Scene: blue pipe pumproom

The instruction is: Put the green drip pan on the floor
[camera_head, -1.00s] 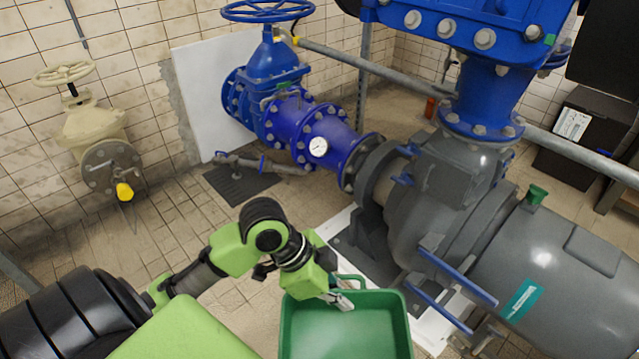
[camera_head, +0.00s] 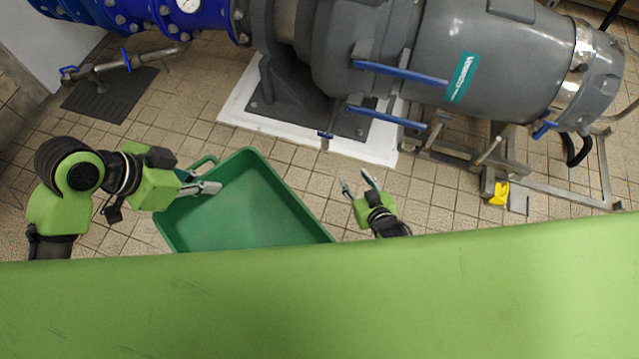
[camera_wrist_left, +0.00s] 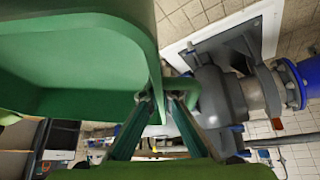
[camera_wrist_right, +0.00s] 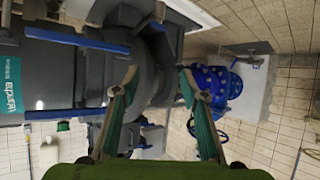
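The green drip pan (camera_head: 245,205) is in the lower middle of the head view, its near side hidden by my green body. It also fills the upper left of the left wrist view (camera_wrist_left: 75,55). My left gripper (camera_head: 208,188) is at the pan's left end by the looped handle, its fingers closed in on the handle (camera_wrist_left: 192,88). The pan seems held above the floor (camera_head: 425,190), but its height is hard to judge. My right gripper (camera_head: 358,182) is open and empty, to the right of the pan and apart from it.
A grey pump (camera_head: 400,50) with blue levers stands on a white plinth (camera_head: 235,112) just beyond the pan. A metal frame with a yellow piece (camera_head: 499,194) is at the right. A black mat (camera_head: 110,95) lies at the left. Tiled floor is bare between them.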

